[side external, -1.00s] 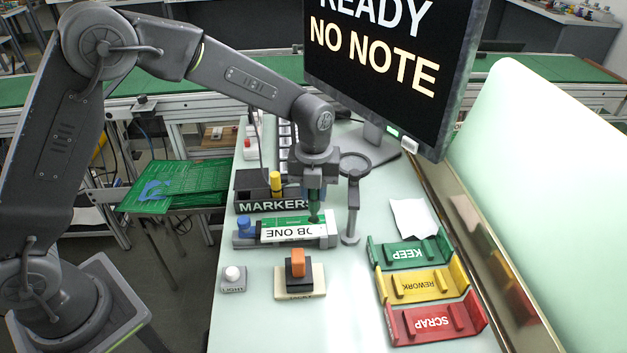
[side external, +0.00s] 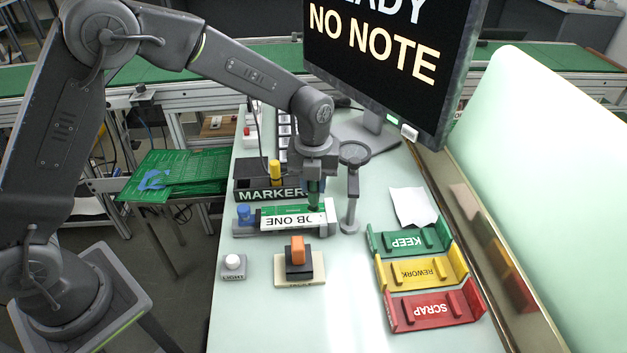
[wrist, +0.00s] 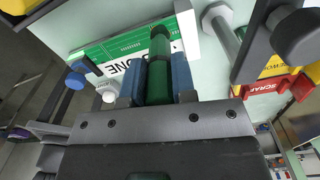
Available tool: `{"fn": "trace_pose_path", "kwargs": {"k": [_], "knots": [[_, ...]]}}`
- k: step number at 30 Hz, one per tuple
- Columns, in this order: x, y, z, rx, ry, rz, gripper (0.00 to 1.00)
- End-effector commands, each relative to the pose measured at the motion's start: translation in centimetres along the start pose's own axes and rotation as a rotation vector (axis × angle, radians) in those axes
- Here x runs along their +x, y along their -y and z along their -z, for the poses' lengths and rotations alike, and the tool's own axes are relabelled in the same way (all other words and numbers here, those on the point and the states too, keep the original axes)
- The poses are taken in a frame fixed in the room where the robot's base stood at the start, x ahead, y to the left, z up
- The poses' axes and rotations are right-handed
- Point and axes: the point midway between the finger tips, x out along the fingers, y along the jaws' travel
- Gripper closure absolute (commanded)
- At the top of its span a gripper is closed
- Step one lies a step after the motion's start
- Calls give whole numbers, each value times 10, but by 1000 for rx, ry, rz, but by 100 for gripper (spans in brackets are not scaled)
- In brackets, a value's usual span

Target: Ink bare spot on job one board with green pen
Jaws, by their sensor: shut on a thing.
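My gripper (side external: 315,185) is shut on a green pen (wrist: 159,70), which sits between its blue finger pads in the wrist view. In the side view the pen points down over the right part of the job one board (side external: 290,221). The board is green with a white label reading JOB ONE, and it lies in a grey fixture with a blue knob (side external: 244,211) at the left. In the wrist view the board (wrist: 112,46) lies beyond the pen. I cannot tell whether the pen tip touches the board, and I cannot make out the bare spot.
A MARKERS box (side external: 255,194) with a yellow marker (side external: 275,172) stands behind the board. A magnifier on a stand (side external: 352,205) is close at the right. KEEP (side external: 377,244), REWORK (side external: 382,275) and SCRAP (side external: 393,315) trays lie right. A stamp (side external: 298,256) and a white button (side external: 232,262) are in front.

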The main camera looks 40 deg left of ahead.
Motion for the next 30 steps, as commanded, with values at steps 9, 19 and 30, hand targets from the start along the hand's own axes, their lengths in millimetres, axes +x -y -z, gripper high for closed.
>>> {"fn": "trace_pose_path", "kwargs": {"k": [9,19,30], "knots": [[4,0,0,0,0,0,99],[8,0,0,0,-1,-1,99],[10,0,0,0,-1,-1,99]]}}
